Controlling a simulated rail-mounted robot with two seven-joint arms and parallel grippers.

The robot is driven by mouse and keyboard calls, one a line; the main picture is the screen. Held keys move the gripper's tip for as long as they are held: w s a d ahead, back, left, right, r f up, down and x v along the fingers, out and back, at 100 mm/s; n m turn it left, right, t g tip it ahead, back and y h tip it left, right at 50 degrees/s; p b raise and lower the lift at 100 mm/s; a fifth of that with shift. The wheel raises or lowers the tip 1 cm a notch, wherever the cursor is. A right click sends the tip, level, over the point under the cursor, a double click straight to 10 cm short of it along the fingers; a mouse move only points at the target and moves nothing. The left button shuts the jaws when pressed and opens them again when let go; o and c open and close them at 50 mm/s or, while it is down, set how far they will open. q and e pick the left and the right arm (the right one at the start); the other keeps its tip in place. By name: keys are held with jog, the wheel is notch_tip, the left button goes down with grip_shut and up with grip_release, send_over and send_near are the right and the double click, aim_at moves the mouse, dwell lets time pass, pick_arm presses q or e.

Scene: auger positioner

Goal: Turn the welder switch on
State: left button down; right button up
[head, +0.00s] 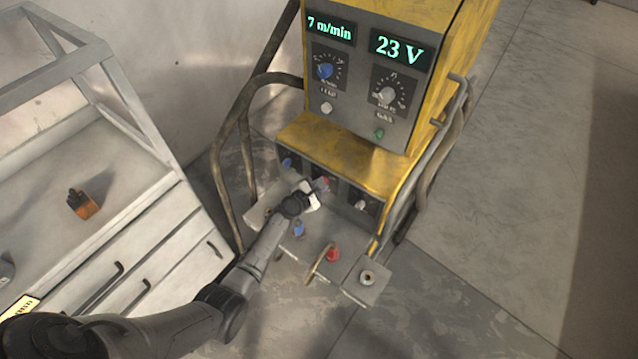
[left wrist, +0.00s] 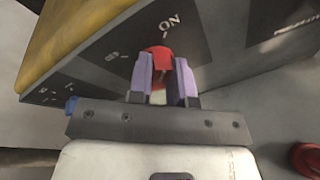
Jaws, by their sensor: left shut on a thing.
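The yellow and grey welder (head: 340,150) stands in the middle of the head view, with lit displays reading "7 m/min" and "23 V". Its red switch (head: 325,183) is on the lower front panel, partly hidden by my left gripper (head: 317,190). In the left wrist view the red switch (left wrist: 160,53) sits between the two purple fingers of my left gripper (left wrist: 161,80), which is shut on it. An "ON" label (left wrist: 169,22) is printed on the panel just beyond the switch. I cannot tell exactly which way the switch points. My right gripper is not in view.
Blue (head: 325,71) and grey (head: 387,96) dials are on the upper panel. A red part (head: 333,254) and a blue part (head: 298,229) are on the lower front. Bent pipes (head: 222,175) flank the welder. A drawer cabinet (head: 150,250) stands left; floor is open right.

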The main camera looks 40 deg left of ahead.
pick_arm(q)
jog(key=shift+d+m+y, duration=0.1)
jog(key=shift+m+y, duration=0.2)
jog(key=shift+m, duration=0.2)
dwell(0.3)
jog(key=c, duration=1.1)
grip_release()
jog(key=shift+o, duration=0.2)
jog(key=p+v, duration=0.6)
jog(key=v, duration=0.7)
jog(key=shift+s, duration=0.4)
